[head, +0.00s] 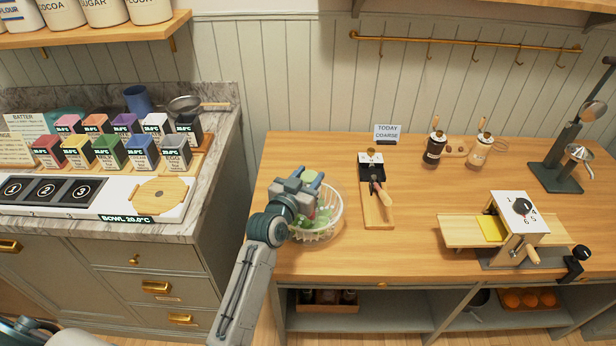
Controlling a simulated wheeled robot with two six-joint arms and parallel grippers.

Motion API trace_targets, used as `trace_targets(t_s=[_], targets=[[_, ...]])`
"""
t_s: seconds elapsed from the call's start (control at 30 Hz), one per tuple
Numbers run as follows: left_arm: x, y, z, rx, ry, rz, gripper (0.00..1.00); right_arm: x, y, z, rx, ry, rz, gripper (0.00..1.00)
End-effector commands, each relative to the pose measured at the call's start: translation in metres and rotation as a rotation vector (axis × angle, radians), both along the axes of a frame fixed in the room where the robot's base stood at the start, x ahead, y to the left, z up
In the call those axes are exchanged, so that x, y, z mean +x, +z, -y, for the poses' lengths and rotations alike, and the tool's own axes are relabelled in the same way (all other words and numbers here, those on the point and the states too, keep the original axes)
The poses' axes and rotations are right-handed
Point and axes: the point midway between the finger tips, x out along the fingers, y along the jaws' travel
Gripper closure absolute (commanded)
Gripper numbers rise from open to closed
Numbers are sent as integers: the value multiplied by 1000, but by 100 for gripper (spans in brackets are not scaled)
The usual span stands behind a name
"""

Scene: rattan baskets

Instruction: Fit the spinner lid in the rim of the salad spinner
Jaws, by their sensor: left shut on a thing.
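The salad spinner (338,222) is a round, whitish, see-through bowl with green leaves in it, near the left end of the wooden counter. My left gripper (312,192) is directly over it and covers much of its left and far side. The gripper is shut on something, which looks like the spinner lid. The lid's outline is mostly hidden by the gripper and blends with the clear bowl. I cannot tell whether the lid sits level or touches the rim. My right gripper is not in view.
A wooden board (377,211) with a dark-headed tool stands just right of the spinner. A white dial machine (519,216) is farther right. A marble counter (216,160) with several colored boxes lies left. Bare wood (425,190) lies between the board and the machine.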

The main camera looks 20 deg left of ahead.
Motion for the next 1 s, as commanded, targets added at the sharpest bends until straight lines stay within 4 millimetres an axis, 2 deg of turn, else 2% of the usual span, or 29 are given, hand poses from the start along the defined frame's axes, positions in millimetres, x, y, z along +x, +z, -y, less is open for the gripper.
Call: trace_targets(t_s=[0.07, 0.1, 0.2, 0.57, 0.67, 1.0], targets=[[0, 0, 0, 0, 0, -1, 100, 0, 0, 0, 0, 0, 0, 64], [0, -1, 0, 0, 0, -1, 52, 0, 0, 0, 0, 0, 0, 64], [0, -1, 0, 0, 0, -1, 35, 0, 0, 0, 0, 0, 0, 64], [-5, -2, -1, 0, 0, -3, 35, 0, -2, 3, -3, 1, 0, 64], [-17, -3, -3, 0, 1, -2, 35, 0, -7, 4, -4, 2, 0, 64], [-83, 0, -13, 1, 0, -2, 35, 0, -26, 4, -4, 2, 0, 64]])
